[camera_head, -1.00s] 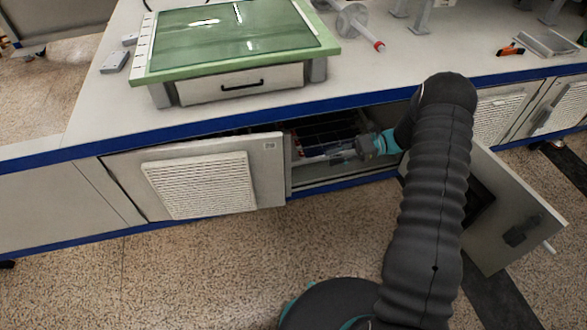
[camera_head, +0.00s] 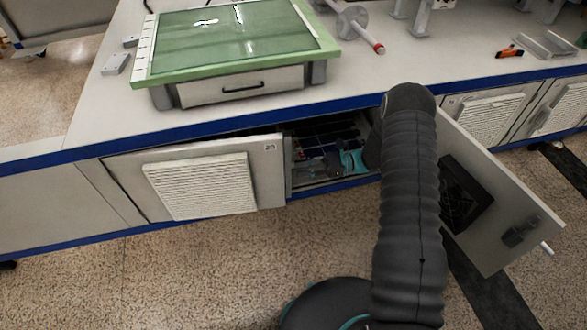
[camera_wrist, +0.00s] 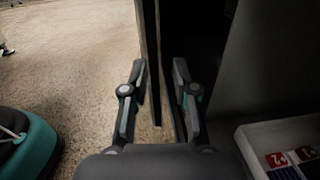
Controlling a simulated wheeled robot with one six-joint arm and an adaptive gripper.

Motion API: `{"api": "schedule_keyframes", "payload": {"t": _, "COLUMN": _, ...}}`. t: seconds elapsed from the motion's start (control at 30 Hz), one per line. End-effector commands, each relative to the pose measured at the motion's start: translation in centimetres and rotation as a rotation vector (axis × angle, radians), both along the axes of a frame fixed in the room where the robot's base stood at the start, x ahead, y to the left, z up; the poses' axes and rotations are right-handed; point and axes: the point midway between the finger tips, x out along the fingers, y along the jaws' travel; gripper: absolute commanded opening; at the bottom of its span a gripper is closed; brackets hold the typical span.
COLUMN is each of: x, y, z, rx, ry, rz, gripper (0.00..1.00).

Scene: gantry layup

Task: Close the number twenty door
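The number twenty door (camera_head: 125,177) is the left cabinet door, with a vent panel and a "20" label at its upper right corner. It stands slightly ajar, its right edge out from the cabinet front. My gripper (camera_head: 315,168) is in the cabinet opening just right of that edge, partly shaded. In the wrist view my gripper (camera_wrist: 160,92) is open, its two fingers apart on either side of a thin upright panel edge (camera_wrist: 157,115), which appears to be this door's edge. Gaps show beside the panel; contact is unclear.
Another door (camera_head: 490,205) stands wide open to the right, beside my arm. A white box with red labels (camera_wrist: 285,150) lies inside the cabinet. The blue-edged worktop (camera_head: 400,70) overhangs the opening. The speckled floor (camera_head: 190,265) in front is clear.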

Motion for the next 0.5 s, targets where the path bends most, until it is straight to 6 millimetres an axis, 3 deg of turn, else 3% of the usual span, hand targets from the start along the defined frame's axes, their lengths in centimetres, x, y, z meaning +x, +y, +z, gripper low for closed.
{"api": "schedule_keyframes", "payload": {"t": 0.2, "x": -0.5, "y": 2.6, "z": 0.0, "rx": -0.001, "ry": -0.001, "rz": 0.001, "gripper": 0.28}}
{"api": "schedule_keyframes", "payload": {"t": 0.5, "x": -0.6, "y": 3.4, "z": 0.0, "rx": -0.001, "ry": 0.0, "rz": 0.0, "gripper": 0.28}}
